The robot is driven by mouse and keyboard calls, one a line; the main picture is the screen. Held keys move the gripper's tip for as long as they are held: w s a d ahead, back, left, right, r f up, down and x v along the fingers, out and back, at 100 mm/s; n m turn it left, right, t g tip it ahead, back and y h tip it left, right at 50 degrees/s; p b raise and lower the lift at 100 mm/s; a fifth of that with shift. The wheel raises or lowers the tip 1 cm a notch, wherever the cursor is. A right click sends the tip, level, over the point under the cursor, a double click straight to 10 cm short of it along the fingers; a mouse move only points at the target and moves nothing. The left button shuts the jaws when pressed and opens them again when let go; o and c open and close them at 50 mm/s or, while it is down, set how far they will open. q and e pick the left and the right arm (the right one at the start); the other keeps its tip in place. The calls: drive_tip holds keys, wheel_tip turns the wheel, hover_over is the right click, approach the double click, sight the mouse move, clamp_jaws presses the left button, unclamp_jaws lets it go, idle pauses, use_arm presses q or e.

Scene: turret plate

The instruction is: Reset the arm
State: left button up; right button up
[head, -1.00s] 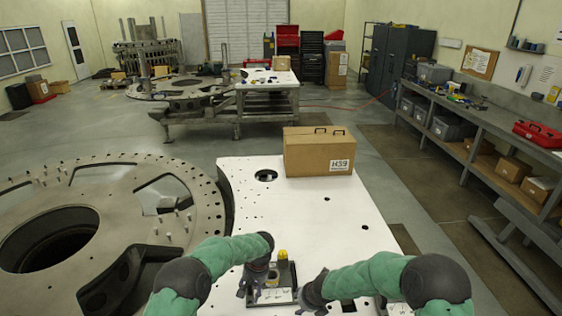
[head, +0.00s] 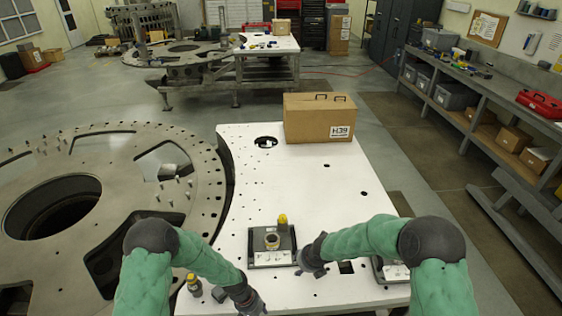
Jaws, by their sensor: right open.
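My green-sleeved right arm reaches in from the right, and its dark right gripper (head: 306,262) is open and empty at the right side of a dark fixture tray (head: 272,258) on the white plate table (head: 300,187). The tray holds a round part (head: 272,240) and a yellow-topped part (head: 282,222). My left arm bends down to the bottom edge, where its dark left gripper (head: 249,306) is low over the table. Its fingertips are partly cut off, so I cannot tell its opening.
A cardboard box marked H39 (head: 320,120) stands at the table's back. Another yellow-topped part (head: 194,285) stands left of my left gripper. A second dark tray (head: 392,271) is partly hidden behind my right arm. The large turret ring (head: 120,150) lies left; mid-table is clear.

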use_arm(q)
drive_tip(key=s+a+n+t+h, duration=0.1)
drive_tip(key=s+a+n, duration=0.15)
drive_tip(key=s, duration=1.35)
use_arm(e)
drive_tip(key=s+d+f+n+g+y, duration=0.1)
drive_tip(key=s+f+n, duration=0.3)
drive_tip(key=s+n, duration=0.65)
drive_tip(key=s+d+f+n+g, duration=0.15)
drive_tip(key=s+f+n, duration=0.35)
drive_tip(key=s+n, duration=0.55)
drive_tip(key=s+f+n+g+y, duration=0.15)
drive_tip(key=s+f+n, duration=0.25)
drive_tip(key=s+n, duration=0.65)
use_arm(q)
wheel_tip(320, 180, down, 26)
drive_tip(key=b, duration=2.5)
drive_tip(key=shift+r, duration=0.15)
use_arm(e)
wheel_tip(320, 180, down, 26)
drive_tip(key=w+n, duration=0.1)
drive_tip(key=w, duration=0.1)
drive_tip(key=shift+w+r+n+h, duration=0.15)
drive_tip(key=shift+w+n+h, duration=0.2)
drive_tip(key=shift+h, duration=0.1)
